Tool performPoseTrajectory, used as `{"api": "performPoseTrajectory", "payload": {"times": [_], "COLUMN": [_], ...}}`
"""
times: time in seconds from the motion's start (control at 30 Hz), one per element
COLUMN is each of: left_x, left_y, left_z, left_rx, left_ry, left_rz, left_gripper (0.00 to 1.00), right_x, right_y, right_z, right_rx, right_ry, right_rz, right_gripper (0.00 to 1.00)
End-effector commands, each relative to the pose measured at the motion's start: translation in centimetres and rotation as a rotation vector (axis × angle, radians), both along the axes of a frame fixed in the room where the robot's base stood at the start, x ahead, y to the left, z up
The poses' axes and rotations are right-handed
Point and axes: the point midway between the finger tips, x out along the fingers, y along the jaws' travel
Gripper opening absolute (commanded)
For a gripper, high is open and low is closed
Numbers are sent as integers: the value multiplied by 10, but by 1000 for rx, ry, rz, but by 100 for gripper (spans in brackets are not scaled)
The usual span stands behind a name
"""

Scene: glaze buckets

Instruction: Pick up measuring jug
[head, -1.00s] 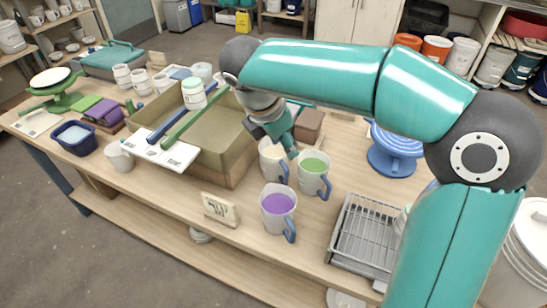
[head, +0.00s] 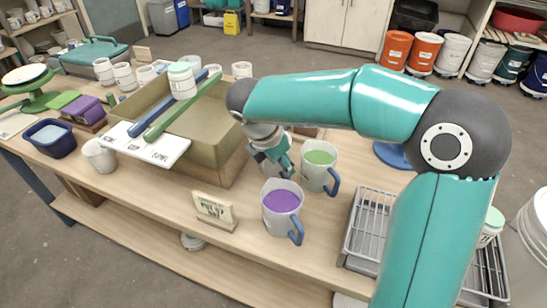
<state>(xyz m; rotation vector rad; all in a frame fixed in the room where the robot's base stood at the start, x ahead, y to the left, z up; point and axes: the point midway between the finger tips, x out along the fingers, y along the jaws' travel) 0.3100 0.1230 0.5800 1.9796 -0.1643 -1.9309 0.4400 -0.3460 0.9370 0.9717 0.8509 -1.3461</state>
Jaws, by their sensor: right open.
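A white measuring jug with purple glaze (head: 281,210) and a blue handle stands near the front edge of the table. A second jug with green glaze (head: 317,170) stands behind it to the right. My left gripper is not in view.
An olive basin (head: 222,140) with sticks and a white card across it stands to the left. A small sign (head: 214,211) stands in front. A grey wire rack (head: 366,228) is at the right. A blue turntable (head: 391,155) is partly hidden behind my arm.

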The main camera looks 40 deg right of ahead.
Motion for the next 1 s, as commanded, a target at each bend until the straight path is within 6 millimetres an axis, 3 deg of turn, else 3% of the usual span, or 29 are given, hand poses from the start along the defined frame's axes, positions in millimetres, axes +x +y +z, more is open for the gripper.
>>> {"api": "performPoseTrajectory", "payload": {"times": [0.1,0.43,0.7,1.0], "left_x": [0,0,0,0], "left_y": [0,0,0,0], "left_z": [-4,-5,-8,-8], "left_rx": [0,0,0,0], "left_ry": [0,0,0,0], "left_rz": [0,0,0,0], "left_gripper": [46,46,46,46], "right_x": [1,4,11,12], "right_y": [-9,-19,-35,-37], "right_z": [-21,-42,-75,-80], "right_rx": [-1,-1,-1,0], "right_ry": [4,2,3,0], "right_rz": [-2,-2,-3,-2], "right_gripper": [43,43,43,43]}}
